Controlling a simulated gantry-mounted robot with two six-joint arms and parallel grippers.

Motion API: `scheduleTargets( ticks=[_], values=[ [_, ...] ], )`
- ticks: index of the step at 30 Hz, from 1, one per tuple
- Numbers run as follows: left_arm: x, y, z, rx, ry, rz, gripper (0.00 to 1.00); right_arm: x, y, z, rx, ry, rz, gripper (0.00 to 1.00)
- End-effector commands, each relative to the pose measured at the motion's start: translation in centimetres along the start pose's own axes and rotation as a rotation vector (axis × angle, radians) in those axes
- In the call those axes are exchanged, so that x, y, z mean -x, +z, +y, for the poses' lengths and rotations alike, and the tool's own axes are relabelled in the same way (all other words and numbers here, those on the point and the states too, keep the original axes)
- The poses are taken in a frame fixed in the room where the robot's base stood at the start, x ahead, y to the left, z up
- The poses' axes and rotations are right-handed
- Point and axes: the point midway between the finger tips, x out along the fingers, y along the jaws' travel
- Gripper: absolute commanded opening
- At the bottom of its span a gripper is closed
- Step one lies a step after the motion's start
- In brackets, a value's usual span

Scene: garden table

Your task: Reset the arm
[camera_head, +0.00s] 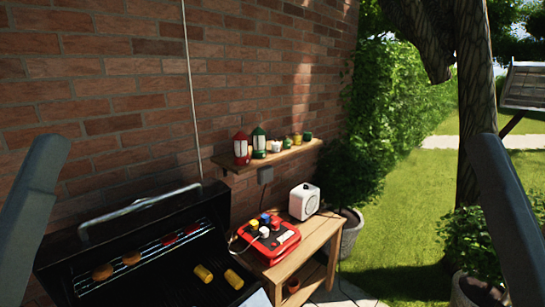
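A dark grey link of my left arm (32,205) stands at the left edge of the head view. A matching link of my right arm (505,215) stands at the right edge. Both slant outward toward the bottom of the picture. Neither gripper shows, so I cannot see whether they hold anything.
A black grill (120,235) stands open at lower left, with food on it. A wooden table (318,230) beside it bears a red device (270,241) and a white box (304,201). A wall shelf (275,155) holds two lanterns and small pots. Open lawn lies right.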

Motion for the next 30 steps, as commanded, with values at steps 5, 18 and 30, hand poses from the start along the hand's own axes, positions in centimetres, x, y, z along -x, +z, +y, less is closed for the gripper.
scheduleTargets(
  ticks=[5, 18, 30],
  values=[
    [-8.6, -7.9, 0.0, 0.001, 0.0, 0.0, 0.78, -8.6, -7.9, 0.0, 0.0, 0.0, 0.0, 1.0],
    [-12.4, -11.3, 0.0, 0.002, 0.001, -0.001, 0.78, -12.3, -11.3, 0.1, 0.0, 0.0, -0.001, 1.0],
    [-12.3, -11.3, 0.0, 0.002, 0.001, 0.0, 0.78, -12.3, -11.3, 0.0, 0.0, 0.0, -0.001, 1.0]
  ],
)
